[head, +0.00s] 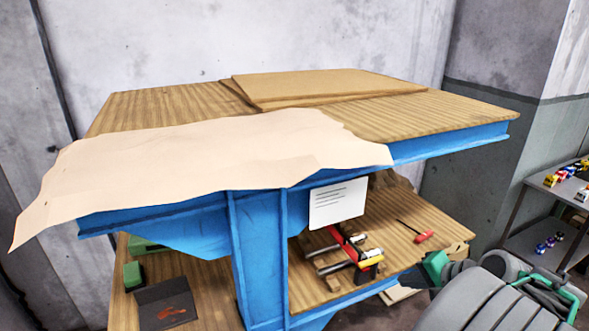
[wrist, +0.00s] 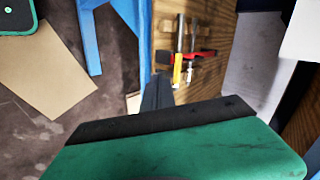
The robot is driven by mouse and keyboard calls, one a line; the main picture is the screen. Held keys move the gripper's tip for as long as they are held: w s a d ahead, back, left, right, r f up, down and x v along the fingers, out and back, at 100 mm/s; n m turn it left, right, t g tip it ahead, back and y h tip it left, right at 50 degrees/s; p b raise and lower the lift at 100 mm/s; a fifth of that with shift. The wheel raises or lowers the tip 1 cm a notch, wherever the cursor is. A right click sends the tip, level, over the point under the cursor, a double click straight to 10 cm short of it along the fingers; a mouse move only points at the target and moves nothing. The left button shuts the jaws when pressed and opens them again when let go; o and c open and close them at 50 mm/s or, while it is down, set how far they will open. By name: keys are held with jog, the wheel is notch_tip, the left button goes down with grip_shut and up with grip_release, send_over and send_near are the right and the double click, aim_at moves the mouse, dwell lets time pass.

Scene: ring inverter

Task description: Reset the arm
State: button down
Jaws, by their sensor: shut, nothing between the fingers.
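My gripper (wrist: 157,92) shows in the wrist view as a narrow dark tip beyond a broad green body with a black edge. Its fingers are together with nothing between them. In the head view my grey and green arm is folded at the bottom right, beside the right end of the workbench (head: 470,108).
A beige sheet (head: 200,165) drapes over the bench's front edge. A flat board (head: 320,86) lies on top. Clamps (head: 340,260) and a red-handled screwdriver (head: 422,236) are on the lower shelf. A rack (head: 530,238) with small toy cars stands at right.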

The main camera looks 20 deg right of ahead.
jog(key=s+a+f+n+g, duration=0.1)
jog(key=s+a+f+g, duration=0.1)
jog(key=s+f+g, duration=0.4)
jog(key=s+a+f+n+g, duration=0.1)
jog(key=s+a+f, duration=0.15)
jog(key=s, duration=0.55)
jog(key=w+a+r+n, duration=0.3)
jog(key=w+a+n, duration=0.1)
jog(key=a, duration=0.4)
jog(key=w+a+r+n+t+h, duration=0.1)
jog(key=w+a+n, duration=0.3)
jog(key=a, duration=0.5)
jog(key=w+a+r+n, duration=0.4)
jog(key=w+a, duration=0.1)
jog(key=a, duration=0.4)
jog(key=shift+r+t, duration=0.3)
jog(key=shift+t, duration=0.1)
